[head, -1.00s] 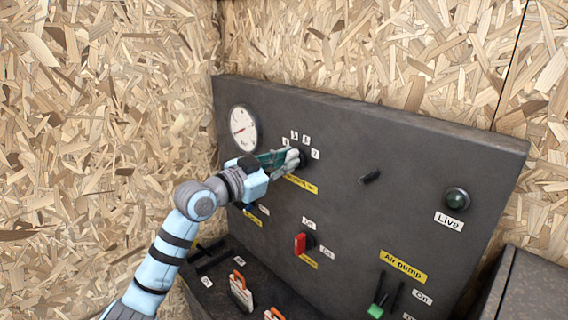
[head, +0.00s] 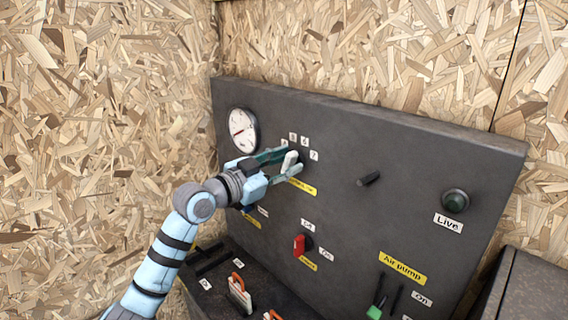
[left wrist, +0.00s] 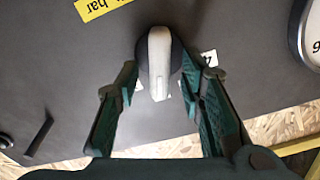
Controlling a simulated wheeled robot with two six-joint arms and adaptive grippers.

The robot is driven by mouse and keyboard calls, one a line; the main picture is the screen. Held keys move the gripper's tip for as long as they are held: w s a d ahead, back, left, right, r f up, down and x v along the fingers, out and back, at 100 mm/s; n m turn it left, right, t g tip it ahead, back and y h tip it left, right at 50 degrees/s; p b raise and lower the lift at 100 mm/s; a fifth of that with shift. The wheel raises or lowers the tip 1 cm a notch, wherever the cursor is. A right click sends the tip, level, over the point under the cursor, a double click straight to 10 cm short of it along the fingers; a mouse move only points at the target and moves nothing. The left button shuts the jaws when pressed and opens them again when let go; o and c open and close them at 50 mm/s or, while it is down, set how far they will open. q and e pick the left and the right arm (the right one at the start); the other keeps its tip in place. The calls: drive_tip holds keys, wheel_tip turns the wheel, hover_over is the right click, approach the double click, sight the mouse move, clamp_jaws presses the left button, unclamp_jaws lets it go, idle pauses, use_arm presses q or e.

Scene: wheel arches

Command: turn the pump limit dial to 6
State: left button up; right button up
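The pump limit dial (head: 290,161) is a knob with a pale raised handle on the dark panel, above a yellow label. Number labels with 5, 6 and 7 (head: 314,155) arc over it. The dial also shows in the left wrist view (left wrist: 158,55), its handle end towards the number labels; which number it points at I cannot tell for sure. My left gripper (left wrist: 160,75) is open, with one finger on each side of the handle and gaps between. In the head view the left gripper (head: 294,164) partly hides the dial. My right gripper is out of view.
A round white gauge (head: 243,131) sits left of the dial. The dark panel (head: 400,160) also bears a black lever (head: 369,179), a Live lamp (head: 456,201), a red switch (head: 300,244) and a green-tipped air pump lever (head: 376,309). Orange-handled parts (head: 239,292) stand below.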

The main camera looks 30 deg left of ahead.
use_arm(q)
drive_tip(key=v, duration=0.7)
drive_tip(key=shift+s, duration=0.3)
drive_tip(key=shift+w, duration=0.1)
